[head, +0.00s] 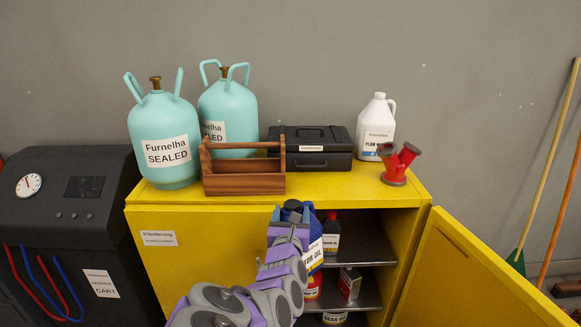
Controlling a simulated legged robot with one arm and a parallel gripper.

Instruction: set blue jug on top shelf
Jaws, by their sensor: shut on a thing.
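The blue jug (315,231), with a white and yellow oil label, shows at the left side of the open cabinet's doorway. My gripper (291,213) is shut on it near its top, and my arm hides its left part. The jug looks upright. The top shelf (372,252) inside the yellow cabinet (376,191) is a dark plate behind and to the right of the jug. I cannot tell whether the jug's base touches the shelf.
The right door (468,277) is open. Teal tanks (165,138), a wooden caddy (243,184), black case (311,158), white jug (376,125) and red fitting (398,164) stand on top.

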